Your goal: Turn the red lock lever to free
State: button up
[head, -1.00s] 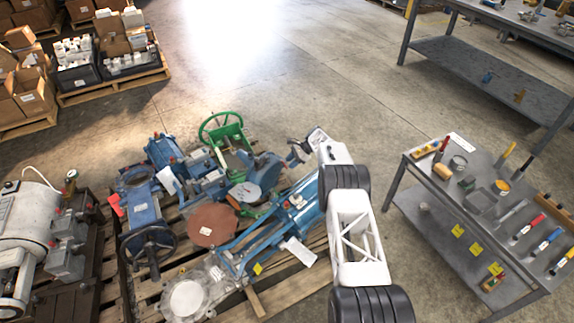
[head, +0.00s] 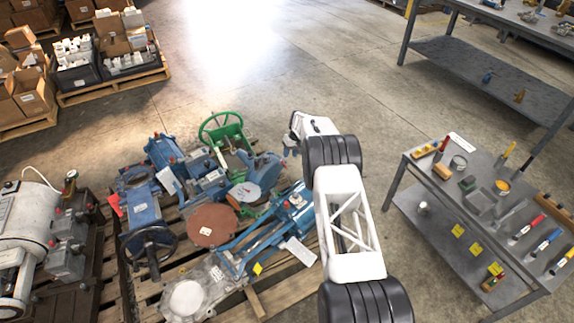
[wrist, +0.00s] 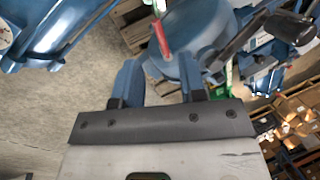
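My gripper (head: 290,148) hangs beyond the right rear corner of the loaded pallet, near a blue motor-like unit (head: 266,168). In the wrist view my gripper (wrist: 161,82) has its two blue fingers apart, with nothing between the tips. A red lever (wrist: 160,37) shows just beyond the gap, close to a rounded blue housing (wrist: 185,65). The gripper is apart from the lever. I cannot make out this lever surely in the head view. A red part (head: 115,203) shows at the pallet's left side, but I cannot tell whether it is the same.
Blue and green machines and a green handwheel (head: 220,126) crowd the pallet (head: 275,293). A grey tool cart (head: 450,205) stands at right. A white machine (head: 28,215) stands at left. The floor behind the pallet is clear.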

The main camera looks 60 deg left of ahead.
jog(key=shift+r+n, duration=0.3)
jog(key=shift+n, duration=0.4)
jog(key=shift+f, duration=0.1)
jog(key=shift+x, duration=3.8)
jog(key=shift+w, duration=0.1)
grip_shut()
